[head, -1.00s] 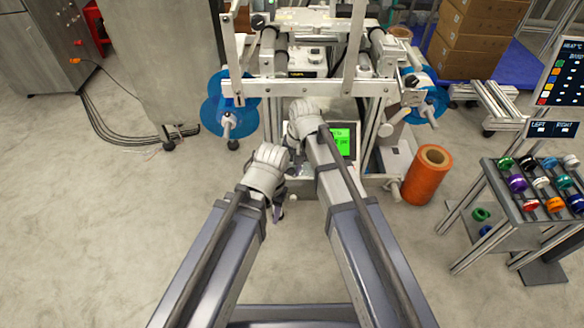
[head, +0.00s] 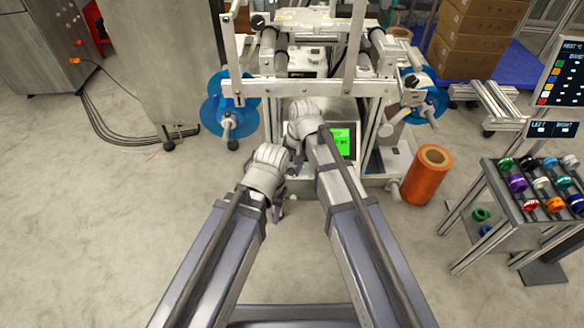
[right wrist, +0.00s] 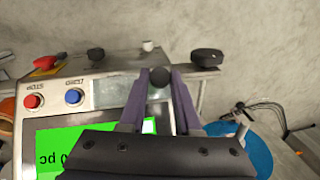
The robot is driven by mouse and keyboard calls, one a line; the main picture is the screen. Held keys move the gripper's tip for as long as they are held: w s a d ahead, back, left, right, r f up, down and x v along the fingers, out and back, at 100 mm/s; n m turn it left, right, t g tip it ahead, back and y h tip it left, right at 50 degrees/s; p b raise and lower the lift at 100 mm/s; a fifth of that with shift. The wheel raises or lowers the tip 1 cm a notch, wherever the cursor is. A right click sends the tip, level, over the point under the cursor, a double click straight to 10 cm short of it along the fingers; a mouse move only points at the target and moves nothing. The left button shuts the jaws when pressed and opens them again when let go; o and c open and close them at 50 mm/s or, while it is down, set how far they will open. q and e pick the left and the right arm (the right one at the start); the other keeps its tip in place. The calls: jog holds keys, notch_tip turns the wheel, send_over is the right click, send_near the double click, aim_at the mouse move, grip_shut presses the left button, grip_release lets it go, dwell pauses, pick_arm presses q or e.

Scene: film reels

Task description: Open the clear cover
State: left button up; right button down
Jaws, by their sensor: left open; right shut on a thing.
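In the right wrist view my right gripper (right wrist: 158,98) is shut on a dark round knob (right wrist: 159,76) at the edge of the machine's control panel. A pale, see-through-looking pane (right wrist: 117,90) lies beside the left finger; it may be part of the clear cover, but I cannot tell its full outline or how far it is open. In the head view my right wrist hides these fingers and the knob. My left gripper (head: 279,210) is open and empty, low in front of the machine and apart from it.
The machine (head: 335,100) carries a green screen (head: 341,141) and blue reels (head: 228,118) at its sides. Red (right wrist: 33,101) and blue (right wrist: 74,96) buttons sit left of the fingers. An orange roll (head: 427,176) and a spool rack (head: 530,212) stand right.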

aim_at(295, 167)
jog(key=w+r+p, duration=0.3)
jog(key=shift+s+f, duration=0.1)
jog(key=shift+f, duration=0.05)
dwell(0.4)
jog(key=c, duration=0.6)
grip_release()
notch_tip(295, 167, up, 8)
jog(key=d+p, duration=0.1)
jog(key=p, duration=0.6)
